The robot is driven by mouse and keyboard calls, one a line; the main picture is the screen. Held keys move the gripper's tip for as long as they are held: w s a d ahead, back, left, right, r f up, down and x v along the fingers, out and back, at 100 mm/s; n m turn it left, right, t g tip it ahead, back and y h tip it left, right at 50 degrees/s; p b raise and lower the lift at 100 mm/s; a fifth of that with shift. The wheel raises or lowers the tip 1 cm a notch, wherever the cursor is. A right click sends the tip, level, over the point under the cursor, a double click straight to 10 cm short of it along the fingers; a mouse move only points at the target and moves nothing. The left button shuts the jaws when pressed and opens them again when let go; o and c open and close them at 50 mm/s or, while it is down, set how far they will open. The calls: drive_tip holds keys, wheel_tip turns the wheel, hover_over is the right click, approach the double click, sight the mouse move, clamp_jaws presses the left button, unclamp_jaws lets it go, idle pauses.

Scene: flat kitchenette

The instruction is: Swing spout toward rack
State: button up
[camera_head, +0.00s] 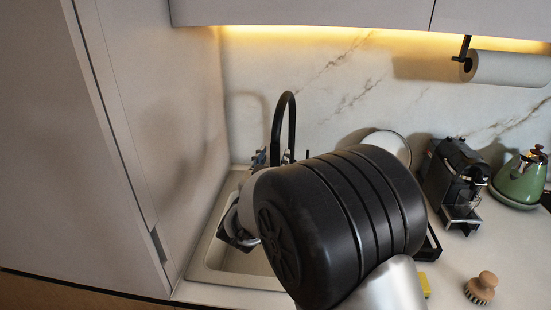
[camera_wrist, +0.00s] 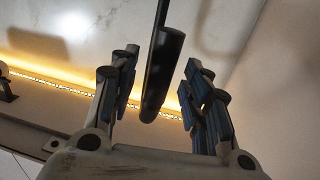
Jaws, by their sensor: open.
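The black faucet spout (camera_head: 285,120) arches above the sink in the head view. In the wrist view the spout's dark cylindrical end (camera_wrist: 163,70) hangs between the fingers of my gripper (camera_wrist: 158,80). The gripper is open, with a gap visible on both sides of the spout; I cannot tell the depth exactly. In the head view only small parts of my gripper (camera_head: 262,157) show, just left of the spout, behind my arm. The black rack (camera_head: 432,243) is mostly hidden by my arm, right of the sink.
The sink (camera_head: 208,262) lies below, close to the tall cabinet wall (camera_head: 165,90) on the left. A white plate (camera_head: 390,143) stands behind my arm. A coffee machine (camera_head: 457,180), green kettle (camera_head: 520,178) and brush (camera_head: 481,288) are on the right. A paper towel roll (camera_head: 510,68) hangs above.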

drive_tip(key=shift+w+d, duration=0.2)
drive_tip(key=shift+w, duration=1)
drive_tip(key=shift+c, duration=0.5)
clamp_jaws()
